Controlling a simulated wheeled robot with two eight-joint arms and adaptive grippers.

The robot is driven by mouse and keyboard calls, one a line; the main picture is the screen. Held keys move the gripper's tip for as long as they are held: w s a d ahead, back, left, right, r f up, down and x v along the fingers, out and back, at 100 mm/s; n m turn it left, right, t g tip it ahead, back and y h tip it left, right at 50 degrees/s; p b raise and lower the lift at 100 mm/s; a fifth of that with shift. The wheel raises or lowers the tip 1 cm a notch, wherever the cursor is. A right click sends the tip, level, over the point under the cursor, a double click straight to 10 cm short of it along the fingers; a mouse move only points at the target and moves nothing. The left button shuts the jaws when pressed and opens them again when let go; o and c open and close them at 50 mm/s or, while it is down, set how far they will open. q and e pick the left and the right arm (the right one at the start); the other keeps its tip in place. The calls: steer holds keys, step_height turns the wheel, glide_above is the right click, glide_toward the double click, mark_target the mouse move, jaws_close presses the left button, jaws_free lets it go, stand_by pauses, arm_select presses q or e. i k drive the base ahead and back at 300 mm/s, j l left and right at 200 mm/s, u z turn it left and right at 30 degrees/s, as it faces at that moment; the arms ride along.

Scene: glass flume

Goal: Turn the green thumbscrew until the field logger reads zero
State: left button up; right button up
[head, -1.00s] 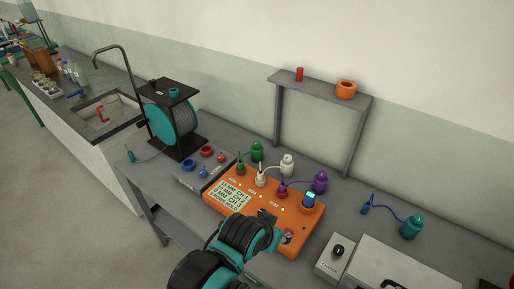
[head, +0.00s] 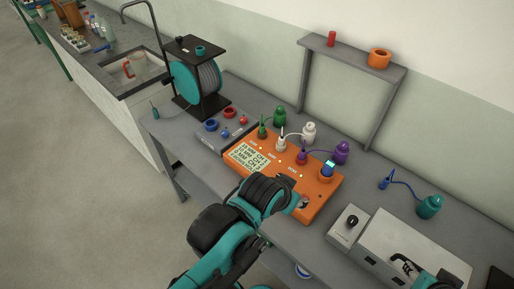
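White (head: 309,132) and purple (head: 341,152) pots stand behind the logger with cables to it. A grey knob box (head: 348,227) and a metal case (head: 400,238) stand to the right. A cable reel (head: 196,83) is at the left, a shelf frame (head: 352,57) behind.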

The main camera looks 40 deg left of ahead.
mark_target(281, 108)
steer(key=i+j, duration=0.1)
steer(key=j, duration=0.3)
steer(key=i+j+u, duration=0.15)
steer(key=j, duration=0.3)
steer(key=i+j, duration=0.1)
steer(key=j, duration=0.3)
steer(key=u, duration=0.05)
